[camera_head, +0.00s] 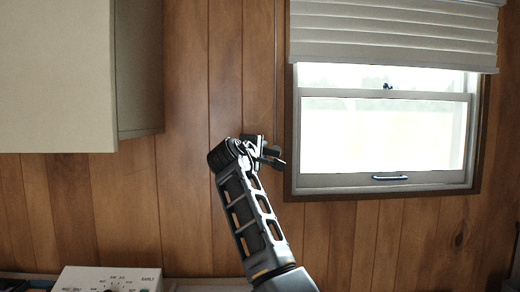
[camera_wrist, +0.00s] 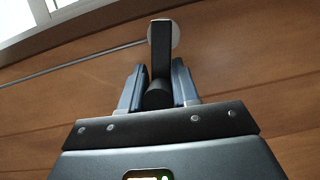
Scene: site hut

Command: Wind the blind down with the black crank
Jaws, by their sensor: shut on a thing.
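The black crank (camera_wrist: 161,48) shows in the wrist view: a dark arm runs from a pale round mount (camera_wrist: 176,33) on the wood wall down to a knob. My gripper (camera_wrist: 158,90) is shut on the crank's knob, one finger on each side. In the head view my gripper (camera_head: 268,155) is at the wall just left of the window; my arm hides most of the crank there.
The window (camera_head: 383,135) has a dark wood frame and a dark handle at its bottom. A beige wall cabinet (camera_head: 60,75) hangs at the upper left. A white control panel (camera_head: 110,280) with a dial stands at the lower left. The wall below the window is clear.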

